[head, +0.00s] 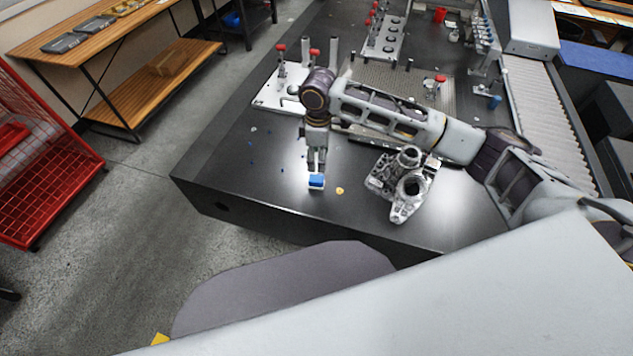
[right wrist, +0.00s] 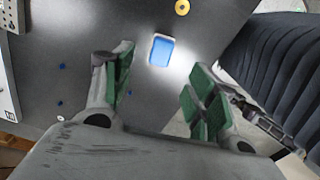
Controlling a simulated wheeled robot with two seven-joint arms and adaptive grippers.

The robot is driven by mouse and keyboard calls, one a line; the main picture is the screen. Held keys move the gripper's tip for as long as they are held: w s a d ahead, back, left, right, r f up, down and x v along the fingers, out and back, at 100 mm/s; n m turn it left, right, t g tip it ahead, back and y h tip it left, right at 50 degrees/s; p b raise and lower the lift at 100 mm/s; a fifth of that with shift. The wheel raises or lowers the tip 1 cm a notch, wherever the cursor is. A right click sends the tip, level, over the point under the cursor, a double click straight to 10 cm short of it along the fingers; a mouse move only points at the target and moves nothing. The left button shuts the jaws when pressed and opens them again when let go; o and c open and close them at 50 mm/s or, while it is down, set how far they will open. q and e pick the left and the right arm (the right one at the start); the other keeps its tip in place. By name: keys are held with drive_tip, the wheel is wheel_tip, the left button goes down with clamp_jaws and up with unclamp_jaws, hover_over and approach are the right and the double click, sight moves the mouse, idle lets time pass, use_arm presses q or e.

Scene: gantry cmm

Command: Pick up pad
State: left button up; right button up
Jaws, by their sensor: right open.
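The pad is a small block with a blue top and white sides. It lies on the black table near its front edge in the head view (head: 316,181), and shows in the right wrist view (right wrist: 161,50). My right gripper (head: 316,168) points down close above the pad. In the right wrist view its green-lined fingers (right wrist: 160,88) are spread apart and empty, with the pad beyond the fingertips, between their lines. I cannot tell the exact height gap. My left gripper is not in view.
A grey metal casting (head: 404,184) stands right of the pad. A yellow ring (head: 340,191) lies beside the pad, and small blue bits are scattered to the left. Fixtures with red knobs (head: 281,48) stand farther back. The table's front edge is close.

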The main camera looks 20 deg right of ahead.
hover_over(317, 178)
wheel_tip(317, 178, down, 5)
drive_tip(key=shift+w+d+r, duration=0.15)
drive_tip(key=shift+r, duration=0.05)
drive_tip(key=shift+f, duration=0.8)
drive_tip(key=shift+f+b, duration=0.3)
drive_tip(key=shift+f, duration=0.05)
drive_tip(key=f, duration=0.2)
drive_tip(key=shift+a+f, duration=0.25)
drive_tip(key=shift+f, duration=0.8)
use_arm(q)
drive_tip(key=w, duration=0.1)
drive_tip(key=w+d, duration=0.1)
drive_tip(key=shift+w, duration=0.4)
